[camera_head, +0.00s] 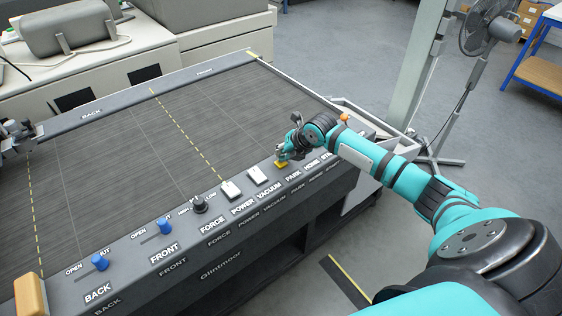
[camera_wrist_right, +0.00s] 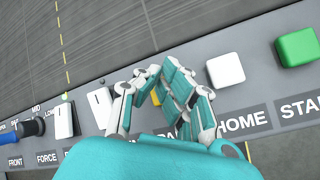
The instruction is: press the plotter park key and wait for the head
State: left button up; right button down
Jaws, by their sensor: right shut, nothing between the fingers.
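The plotter's long grey control panel (camera_head: 130,262) runs along its front edge. The yellow PARK key (camera_head: 280,164) is on it, between the VACUUM and HOME labels. My right gripper (camera_head: 283,156) is shut and empty, its fingertips at the PARK key. In the right wrist view, a bit of the yellow key (camera_wrist_right: 156,98) shows between the fingers of the gripper (camera_wrist_right: 158,76); the rest is hidden. I cannot tell whether the key is pressed down. The plotter bed (camera_head: 110,130) is bare. A dark mechanism (camera_head: 18,131) at the left edge may be the plotter head.
A white HOME key (camera_wrist_right: 226,70) and a green START key (camera_wrist_right: 297,47) flank the gripper's right. A fan (camera_head: 478,60) stands on clear floor at the right.

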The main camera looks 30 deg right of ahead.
jog(key=shift+r+p, duration=0.75)
jog(key=shift+r, duration=0.2)
